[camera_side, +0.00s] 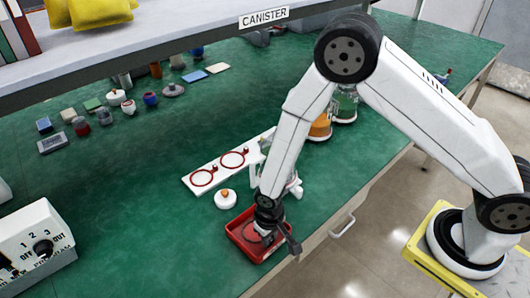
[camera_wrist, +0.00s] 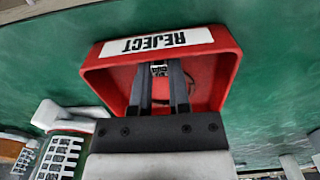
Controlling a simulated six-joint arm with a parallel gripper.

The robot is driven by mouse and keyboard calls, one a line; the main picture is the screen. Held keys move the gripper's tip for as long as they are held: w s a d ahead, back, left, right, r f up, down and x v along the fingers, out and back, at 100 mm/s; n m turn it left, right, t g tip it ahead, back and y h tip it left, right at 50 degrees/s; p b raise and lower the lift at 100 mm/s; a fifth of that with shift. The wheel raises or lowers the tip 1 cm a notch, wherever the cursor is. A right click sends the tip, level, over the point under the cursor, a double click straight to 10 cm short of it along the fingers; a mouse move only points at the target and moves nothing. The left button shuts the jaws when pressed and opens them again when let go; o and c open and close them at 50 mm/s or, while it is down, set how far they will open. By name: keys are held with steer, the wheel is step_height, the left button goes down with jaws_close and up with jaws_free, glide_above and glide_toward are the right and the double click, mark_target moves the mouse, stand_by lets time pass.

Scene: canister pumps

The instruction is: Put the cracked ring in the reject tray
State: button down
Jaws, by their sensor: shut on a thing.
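The red reject tray (camera_side: 239,251) sits on the green bench near its front edge. In the wrist view the reject tray (camera_wrist: 224,72) fills the upper middle, with a white REJECT label. My gripper (camera_wrist: 160,72) points down into the tray, its fingers inside the walls. It is shut on a small part at the fingertips. A thin dark-red ring (camera_wrist: 191,70) shows beside the fingers, inside the tray outline; it appears to be the held ring. Fingers hide part of it, and I cannot make out a crack or whether it touches the tray floor.
A white holder (camera_side: 218,168) with two red rings lies behind the tray. A white knob with an orange top (camera_side: 225,198) stands between them. Canisters (camera_side: 344,104) stand behind my arm. A switch box (camera_side: 32,246) is at left. The bench left of the tray is clear.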

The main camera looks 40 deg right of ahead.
steer(key=shift+f, duration=0.1)
steer(key=c, duration=0.6)
jaws_free()
steer(key=shift+r, duration=6.1)
steer(key=s+d+r+t, duration=0.1)
steer(key=s+d+r, duration=0.1)
steer(key=d, duration=0.3)
steer(key=s+d+r, duration=0.2)
steer(key=d+r, duration=0.2)
steer(key=d, duration=0.1)
steer(key=s+d+r+t, duration=0.1)
steer(key=s+d+r, duration=0.1)
steer(key=d, duration=0.3)
steer(key=shift+d+r+t, duration=0.3)
steer(key=shift+d+r, duration=0.05)
steer(key=shift+r, duration=0.3)
